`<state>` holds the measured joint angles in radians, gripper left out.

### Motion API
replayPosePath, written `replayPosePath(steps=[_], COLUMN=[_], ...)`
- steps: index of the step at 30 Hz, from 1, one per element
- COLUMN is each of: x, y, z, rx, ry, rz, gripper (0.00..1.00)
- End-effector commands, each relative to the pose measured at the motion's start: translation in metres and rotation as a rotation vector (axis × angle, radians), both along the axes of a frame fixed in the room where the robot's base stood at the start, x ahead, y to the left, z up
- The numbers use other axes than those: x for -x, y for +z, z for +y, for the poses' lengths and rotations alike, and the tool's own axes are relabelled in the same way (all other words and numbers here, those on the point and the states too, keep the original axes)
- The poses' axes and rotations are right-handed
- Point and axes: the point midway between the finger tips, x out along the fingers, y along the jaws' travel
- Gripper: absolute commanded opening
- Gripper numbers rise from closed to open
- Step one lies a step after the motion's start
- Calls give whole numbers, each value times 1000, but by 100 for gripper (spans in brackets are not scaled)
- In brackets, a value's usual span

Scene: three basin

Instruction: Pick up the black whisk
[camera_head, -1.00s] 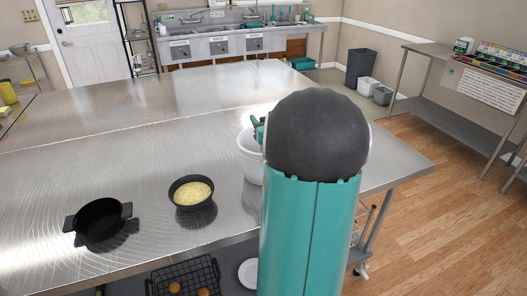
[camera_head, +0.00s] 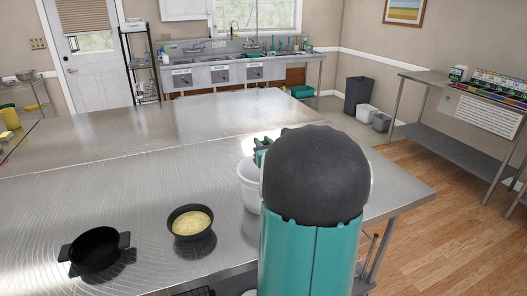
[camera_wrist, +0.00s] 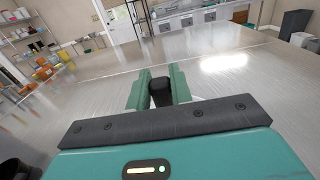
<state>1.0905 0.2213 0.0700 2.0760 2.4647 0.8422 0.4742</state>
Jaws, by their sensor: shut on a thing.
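My gripper (camera_wrist: 160,90) is shut on a black object in the wrist view, which I take to be the handle of the black whisk (camera_wrist: 160,92). Only its dark end shows between the two green fingers; the rest is hidden. In the head view my gripper (camera_head: 262,150) shows as a small green part at the left of my arm, just above a white bucket (camera_head: 249,186). The whisk cannot be made out in the head view, and my arm covers part of the bucket.
On the steel table (camera_head: 130,205) stand a dark pot of yellow food (camera_head: 190,222) and an empty black pot (camera_head: 95,251), both left of the bucket. The table's far part is clear. Sinks (camera_head: 220,72) line the back wall, and a steel side table (camera_head: 440,140) stands at right.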

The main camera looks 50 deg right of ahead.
Motion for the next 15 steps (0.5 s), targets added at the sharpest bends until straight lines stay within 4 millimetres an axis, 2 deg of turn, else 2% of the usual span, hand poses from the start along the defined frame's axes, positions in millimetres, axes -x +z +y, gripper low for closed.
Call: replayPosePath(steps=[5,12,15], x=[0,0,0], y=[41,109,131], z=[1,1,1], rx=[9,7,6], ry=[0,1,1], rz=[-3,-3,-2], gripper=[0,0,0])
